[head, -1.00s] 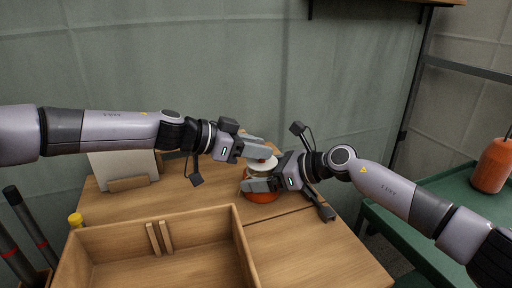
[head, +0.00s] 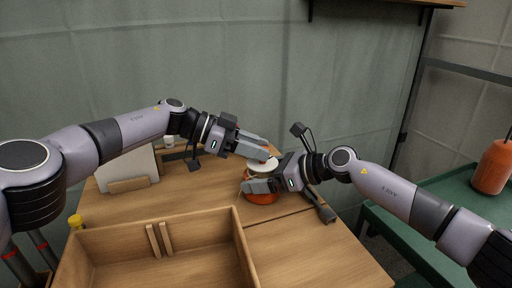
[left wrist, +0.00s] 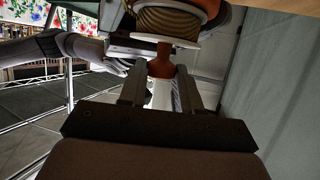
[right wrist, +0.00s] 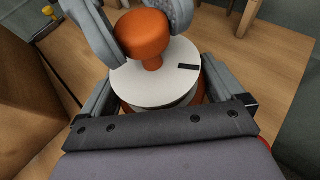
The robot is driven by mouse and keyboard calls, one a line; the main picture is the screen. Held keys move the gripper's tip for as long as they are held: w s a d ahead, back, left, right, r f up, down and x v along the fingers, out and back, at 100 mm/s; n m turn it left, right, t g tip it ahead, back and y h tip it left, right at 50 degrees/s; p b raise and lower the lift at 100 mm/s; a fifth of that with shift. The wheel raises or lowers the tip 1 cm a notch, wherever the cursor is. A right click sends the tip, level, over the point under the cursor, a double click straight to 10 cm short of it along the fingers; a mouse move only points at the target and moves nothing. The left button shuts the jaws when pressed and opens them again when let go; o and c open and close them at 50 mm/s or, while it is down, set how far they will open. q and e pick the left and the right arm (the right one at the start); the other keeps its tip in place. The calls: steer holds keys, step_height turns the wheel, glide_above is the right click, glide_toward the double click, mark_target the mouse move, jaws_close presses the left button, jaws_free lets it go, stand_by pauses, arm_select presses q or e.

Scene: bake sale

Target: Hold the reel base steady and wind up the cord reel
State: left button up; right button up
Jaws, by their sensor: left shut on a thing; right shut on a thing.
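The cord reel stands on the wooden table, with an orange base (head: 262,198) and a white top disc (head: 256,167). In the right wrist view the disc (right wrist: 135,88) has a dark mark and an orange knob (right wrist: 143,35) above it. Tan cord (left wrist: 165,20) shows wound on the reel in the left wrist view. My left gripper (head: 267,148) is shut on the knob from above the disc, its fingers on either side of it.
An open wooden box (head: 240,240) stands at the front left of the table (head: 310,250). A white card (head: 125,166) in a wooden stand is at the back left. A green table (head: 450,200) with an orange bottle (head: 492,167) is at the right. The front right tabletop is clear.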

arm_select(q)
steer(key=shift+r+g, duration=0.1)
steer(key=shift+g, duration=0.2)
stand_by(0.4)
steer(key=o, duration=1)
steer(key=shift+a, duration=0.1)
steer(key=v, duration=1.2)
steer(key=shift+o, duration=0.3)
